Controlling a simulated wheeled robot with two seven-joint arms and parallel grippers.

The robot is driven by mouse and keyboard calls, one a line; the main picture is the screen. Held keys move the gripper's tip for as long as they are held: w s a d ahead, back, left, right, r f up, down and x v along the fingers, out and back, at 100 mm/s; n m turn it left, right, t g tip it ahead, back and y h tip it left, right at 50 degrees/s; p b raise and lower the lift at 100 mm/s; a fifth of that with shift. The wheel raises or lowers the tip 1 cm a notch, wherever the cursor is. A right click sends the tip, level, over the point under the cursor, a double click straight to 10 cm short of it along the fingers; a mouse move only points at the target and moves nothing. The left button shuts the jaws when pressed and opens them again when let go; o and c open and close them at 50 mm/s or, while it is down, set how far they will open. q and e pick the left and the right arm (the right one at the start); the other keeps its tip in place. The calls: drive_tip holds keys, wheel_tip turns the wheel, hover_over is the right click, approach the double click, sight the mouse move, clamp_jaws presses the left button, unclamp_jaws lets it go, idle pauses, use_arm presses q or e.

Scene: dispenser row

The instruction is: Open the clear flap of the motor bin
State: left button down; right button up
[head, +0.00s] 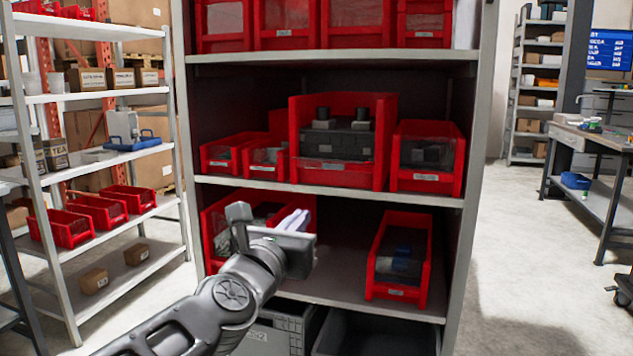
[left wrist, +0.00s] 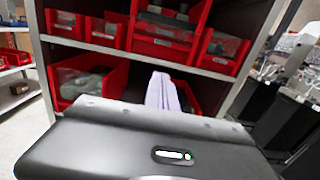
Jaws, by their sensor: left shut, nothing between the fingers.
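Red bins with clear front flaps stand on the grey rack. A large middle-shelf bin (head: 338,175) holds a dark block with two round posts; it also shows in the left wrist view (left wrist: 163,46). Beside it is a bin with a dark part (head: 426,181). On the lower shelf are a left bin (head: 213,222), partly hidden by my arm, and a right bin (head: 400,293) with dark contents. The labels are too small to read, so I cannot tell which is the motor bin. My left gripper (head: 301,214), with pale fingers (left wrist: 161,77), is shut and empty before the lower shelf.
Two small red bins (head: 221,156) (head: 264,158) sit at the left of the middle shelf. The lower shelf has bare room (head: 342,262) between its bins. Grey crates (head: 275,335) stand below. A rack upright (head: 470,200) bounds the right side.

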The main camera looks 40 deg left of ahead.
sight(319, 160)
use_arm(q)
drive_tip(key=w+a+r+p, duration=0.1)
drive_tip(key=w+a+r, duration=0.2)
drive_tip(key=w, duration=0.6)
drive_tip(key=shift+w+a+r, duration=0.15)
drive_tip(key=shift+w+r, duration=0.05)
drive_tip(key=shift+r, duration=0.4)
drive_tip(key=shift+p, duration=0.35)
wheel_tip(319, 160, up, 4)
drive_tip(key=g+h+p, duration=0.1)
drive_tip(key=g+p, duration=0.1)
drive_tip(key=p, duration=1.4)
drive_tip(key=shift+w+g+p, duration=0.15)
drive_tip(key=shift+g+p, duration=0.2)
drive_tip(key=shift+g, duration=0.05)
drive_tip(key=shift+f, duration=0.25)
